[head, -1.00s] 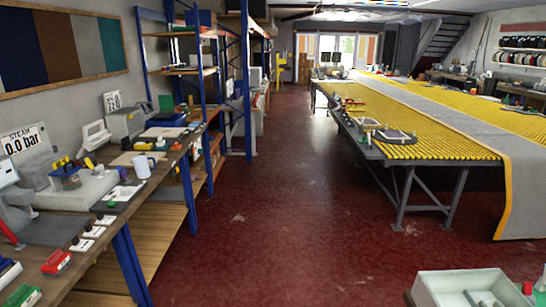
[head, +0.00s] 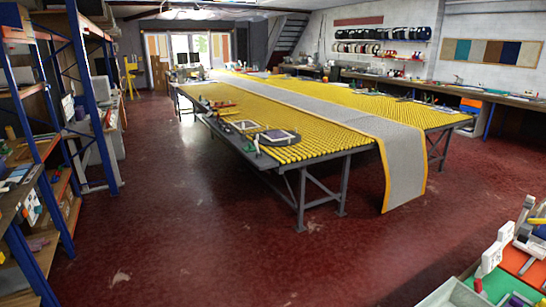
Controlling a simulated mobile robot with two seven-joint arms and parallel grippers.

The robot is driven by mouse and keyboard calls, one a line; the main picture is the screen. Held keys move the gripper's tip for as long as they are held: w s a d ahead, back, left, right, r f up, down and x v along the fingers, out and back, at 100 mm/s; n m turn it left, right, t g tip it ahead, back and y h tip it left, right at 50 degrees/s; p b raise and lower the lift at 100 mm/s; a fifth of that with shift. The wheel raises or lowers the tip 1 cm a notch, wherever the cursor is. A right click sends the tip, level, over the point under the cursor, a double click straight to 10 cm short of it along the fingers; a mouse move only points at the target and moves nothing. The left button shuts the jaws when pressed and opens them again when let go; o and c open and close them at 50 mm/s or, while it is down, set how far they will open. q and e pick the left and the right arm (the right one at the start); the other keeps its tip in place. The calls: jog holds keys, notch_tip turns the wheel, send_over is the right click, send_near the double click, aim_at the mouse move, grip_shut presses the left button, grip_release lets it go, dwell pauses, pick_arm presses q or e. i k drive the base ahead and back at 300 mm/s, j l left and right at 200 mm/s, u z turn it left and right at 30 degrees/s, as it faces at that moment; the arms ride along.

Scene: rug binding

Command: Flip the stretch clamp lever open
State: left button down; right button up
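No gripper of mine shows in the head view. A long table with a yellow ribbed top (head: 310,152) stands ahead of me on grey legs. A grey rug runner with yellow edging (head: 404,160) lies along it and hangs over the near end. Small tools and flat dark frames (head: 278,137) lie along the table's left edge. I cannot make out the stretch clamp or its lever at this distance.
Blue-posted shelving (head: 95,100) stands on the left. A bench with a white bin (head: 450,294) and an orange-red surface (head: 524,262) is at the lower right. The dark red floor (head: 190,235) between is clear. Wall benches (head: 490,96) line the far right.

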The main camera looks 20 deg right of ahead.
aim_at(478, 284)
jog(key=i+z, duration=0.25)
jog(key=z, duration=0.25)
jog(key=i+j+z, duration=0.2)
jog(key=z, duration=0.25)
jog(key=i+j+z, duration=0.25)
jog(key=z, duration=0.25)
jog(key=i+j+z, duration=0.15)
jog(key=z, duration=0.35)
jog(key=i+j+z, duration=0.2)
jog(key=z, duration=0.3)
jog(key=i+j+z, duration=0.1)
jog(key=j+z, duration=0.15)
jog(key=z, duration=0.2)
jog(key=i+j+z, duration=0.1)
jog(key=z, duration=0.3)
jog(key=j+z, duration=0.45)
jog(key=i+j+z, duration=0.1)
jog(key=z, duration=0.3)
jog(key=j+z, duration=0.4)
jog(key=j, duration=0.4)
